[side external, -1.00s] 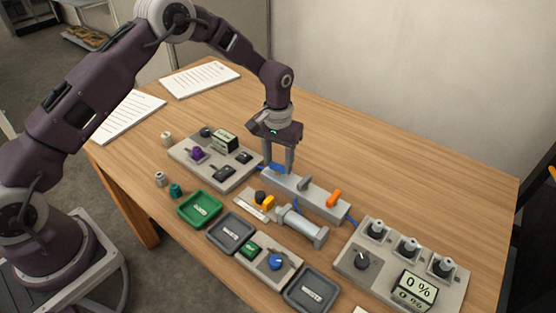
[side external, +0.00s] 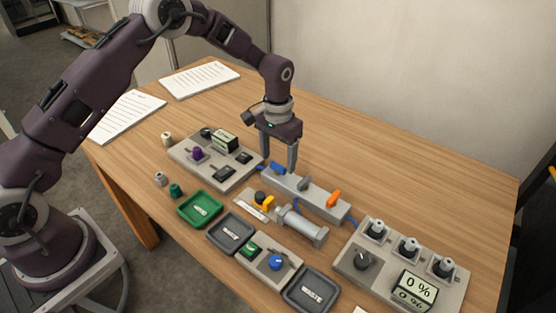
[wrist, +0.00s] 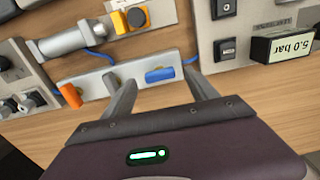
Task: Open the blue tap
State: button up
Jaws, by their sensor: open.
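The blue tap (side external: 278,169) is a short blue handle at the left end of a pale grey valve block (side external: 319,200). In the wrist view the blue tap (wrist: 160,75) lies nearly along the block's length. A grey tap (side external: 304,184) and an orange tap (side external: 334,198) sit on the same block, both turned across it. My gripper (side external: 279,163) is open and points down at the blue tap. In the wrist view my gripper's fingers (wrist: 160,79) appear on either side of the blue handle.
A grey cylinder (side external: 302,226) lies in front of the block. A panel with a small display (side external: 224,141) stands to the left, and a panel reading 0 % (side external: 414,290) to the right. Trays (side external: 200,210) lie nearer the front. The table behind the block is clear.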

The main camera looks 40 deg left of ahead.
aim_at(278, 165)
notch_tip(278, 165, up, 6)
jog(key=shift+f, duration=0.15)
jog(key=s+a+r+t, duration=0.1)
jog(key=s+r+t, duration=0.1)
jog(key=s+r, duration=0.7)
jog(key=s+a+r+t, duration=0.1)
jog(key=s+r, duration=0.6)
jog(key=r, duration=0.5)
jog(key=s+t, duration=0.2)
jog(key=s, duration=1.6)
jog(key=shift+a+f+t, duration=0.2)
jog(key=shift+a+t, duration=0.1)
jog(key=shift+a, duration=0.15)
jog(key=shift+w, duration=0.1)
jog(key=shift+c, duration=0.5)
